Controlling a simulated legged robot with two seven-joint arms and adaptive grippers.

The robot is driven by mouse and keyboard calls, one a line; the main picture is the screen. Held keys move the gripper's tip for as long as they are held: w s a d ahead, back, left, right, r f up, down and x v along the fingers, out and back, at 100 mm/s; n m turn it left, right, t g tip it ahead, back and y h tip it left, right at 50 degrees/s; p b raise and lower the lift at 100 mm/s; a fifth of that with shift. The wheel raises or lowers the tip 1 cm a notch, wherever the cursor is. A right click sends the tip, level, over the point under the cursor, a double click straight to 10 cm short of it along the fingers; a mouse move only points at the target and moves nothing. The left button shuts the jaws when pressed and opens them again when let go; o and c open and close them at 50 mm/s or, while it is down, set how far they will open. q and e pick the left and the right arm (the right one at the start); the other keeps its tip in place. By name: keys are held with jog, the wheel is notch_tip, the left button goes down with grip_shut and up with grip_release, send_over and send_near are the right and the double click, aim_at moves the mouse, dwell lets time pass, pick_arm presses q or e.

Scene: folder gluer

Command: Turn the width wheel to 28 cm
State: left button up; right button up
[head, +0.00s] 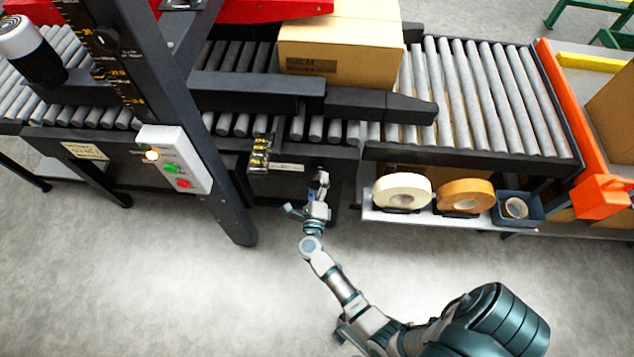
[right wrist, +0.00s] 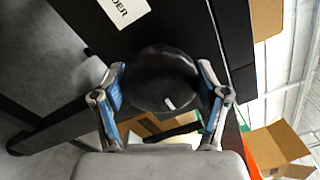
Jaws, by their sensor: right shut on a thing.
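The width wheel (right wrist: 160,80) is a round black knob with a small white mark, seen in the right wrist view between the two blue-padded fingers. My right gripper (right wrist: 163,95) is shut on it; it also shows in the head view (head: 319,185) at the front of the machine frame. In the head view the wheel is mostly hidden by the gripper. A black and yellow scale (head: 260,152) sits on the frame left of the gripper; its reading is too small to tell. My left gripper is not in view.
A cardboard box (head: 345,50) lies on the roller conveyor (head: 470,90) behind dark guide rails. A shelf with a white tape roll (head: 402,190) and an orange tape roll (head: 466,194) is right of my gripper. A button panel (head: 174,160) and dark post stand left. The floor in front is clear.

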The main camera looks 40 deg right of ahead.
jog(key=o, duration=1.2)
jog(key=shift+s+f, duration=0.2)
jog(key=shift+f, duration=0.25)
jog(key=shift+w+r, duration=0.1)
jog(key=shift+r, duration=0.05)
jog(key=shift+v, duration=3.7)
